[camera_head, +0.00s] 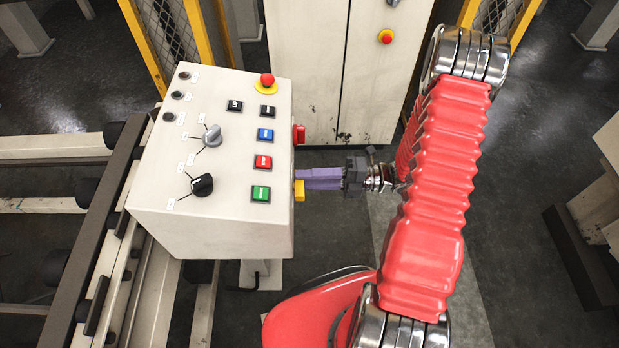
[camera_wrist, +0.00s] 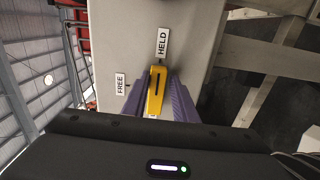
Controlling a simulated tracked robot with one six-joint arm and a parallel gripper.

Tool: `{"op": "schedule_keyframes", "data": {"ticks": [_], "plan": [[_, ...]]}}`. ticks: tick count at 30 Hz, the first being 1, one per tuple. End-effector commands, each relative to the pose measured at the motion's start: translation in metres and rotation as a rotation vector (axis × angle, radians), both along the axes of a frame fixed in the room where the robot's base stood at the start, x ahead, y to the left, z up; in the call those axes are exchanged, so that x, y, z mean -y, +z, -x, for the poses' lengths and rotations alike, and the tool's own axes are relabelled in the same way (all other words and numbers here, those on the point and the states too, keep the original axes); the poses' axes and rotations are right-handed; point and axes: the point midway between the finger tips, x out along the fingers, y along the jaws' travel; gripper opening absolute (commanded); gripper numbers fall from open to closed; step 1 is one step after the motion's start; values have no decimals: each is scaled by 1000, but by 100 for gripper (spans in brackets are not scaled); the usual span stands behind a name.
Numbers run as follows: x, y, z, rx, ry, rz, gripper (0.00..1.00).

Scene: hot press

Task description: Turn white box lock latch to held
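The white box (camera_head: 215,150) is a control box whose right side carries a yellow lock latch (camera_head: 299,190). In the wrist view the latch (camera_wrist: 157,88) is a yellow bar with a dark line along it. Its far end points up at the HELD label (camera_wrist: 162,43), with a very slight tilt. The FREE label (camera_wrist: 120,84) is to its left. My gripper (camera_head: 303,179) reaches the box's right side from the right. Its two purple fingers (camera_wrist: 157,98) lie close along both sides of the latch and appear shut on it. The fingers hide part of the latch's base.
The box top carries a red emergency button (camera_head: 266,80), several coloured push buttons and two knobs. A red part (camera_head: 299,134) sticks out on the same side, above my gripper. A pale cabinet (camera_head: 335,70) stands behind. Open floor lies below the fingers.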

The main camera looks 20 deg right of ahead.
Motion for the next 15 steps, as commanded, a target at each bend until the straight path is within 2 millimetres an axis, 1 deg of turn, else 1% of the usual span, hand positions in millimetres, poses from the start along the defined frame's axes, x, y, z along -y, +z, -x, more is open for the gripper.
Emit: {"op": "schedule_keyframes", "data": {"ticks": [1,6,15], "plan": [[0,0,0,0,0,0,28],[0,1,0,2,0,-2,38],[2,2,0,4,-1,-3,38]]}}
